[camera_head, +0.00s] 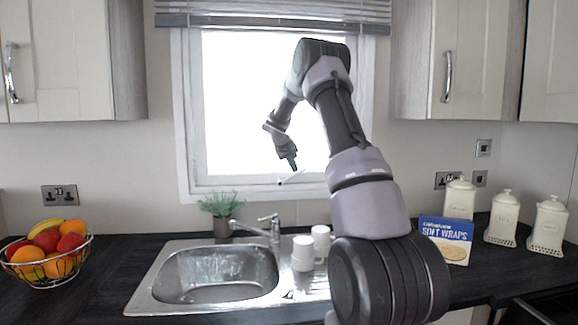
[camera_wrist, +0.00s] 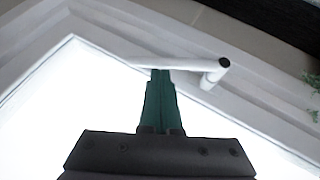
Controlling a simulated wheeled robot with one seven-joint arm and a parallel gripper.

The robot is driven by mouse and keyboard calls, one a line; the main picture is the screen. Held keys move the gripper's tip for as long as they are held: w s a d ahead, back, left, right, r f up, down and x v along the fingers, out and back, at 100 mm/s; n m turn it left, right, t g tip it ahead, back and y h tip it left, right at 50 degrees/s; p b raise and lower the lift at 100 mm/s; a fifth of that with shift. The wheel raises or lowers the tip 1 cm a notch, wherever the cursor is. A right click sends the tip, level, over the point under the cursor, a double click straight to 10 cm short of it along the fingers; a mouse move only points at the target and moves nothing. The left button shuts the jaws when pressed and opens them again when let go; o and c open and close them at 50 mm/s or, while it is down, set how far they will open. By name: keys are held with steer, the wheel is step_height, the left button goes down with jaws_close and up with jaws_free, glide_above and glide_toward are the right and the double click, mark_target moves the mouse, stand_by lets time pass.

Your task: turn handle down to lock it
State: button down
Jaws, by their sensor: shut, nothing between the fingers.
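The white window handle (camera_head: 292,177) sits on the lower frame of the bright window (camera_head: 235,110). In the wrist view the handle (camera_wrist: 190,64) shows as a white lever along the frame, with a dark round end beside its short mount. My gripper (camera_head: 293,165) is shut and empty, its green fingers pointing down just above the handle. In the wrist view the fingertips (camera_wrist: 160,72) overlap the lever's middle. I cannot tell whether they touch it.
Below the window are a potted plant (camera_head: 222,206), a tap (camera_head: 262,226), a steel sink (camera_head: 160,270) and white cups (camera_head: 303,254). A fruit basket (camera_head: 45,268) stands at left, a wraps box (camera_head: 446,240) and canisters at right. Cabinets flank the window.

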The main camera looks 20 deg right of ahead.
mark_target(299, 173)
steer(key=d+f+y, duration=0.1)
steer(key=d+f+m+t+y, duration=0.1)
steer(key=y, duration=0.1)
steer(key=shift+s+d+f, duration=0.15)
steer(key=shift+s+f, duration=0.1)
steer(key=shift+s, duration=0.1)
steer(key=shift+d+f+y, duration=0.2)
steer(key=shift+f+y, duration=0.1)
steer(key=shift+f, duration=0.25)
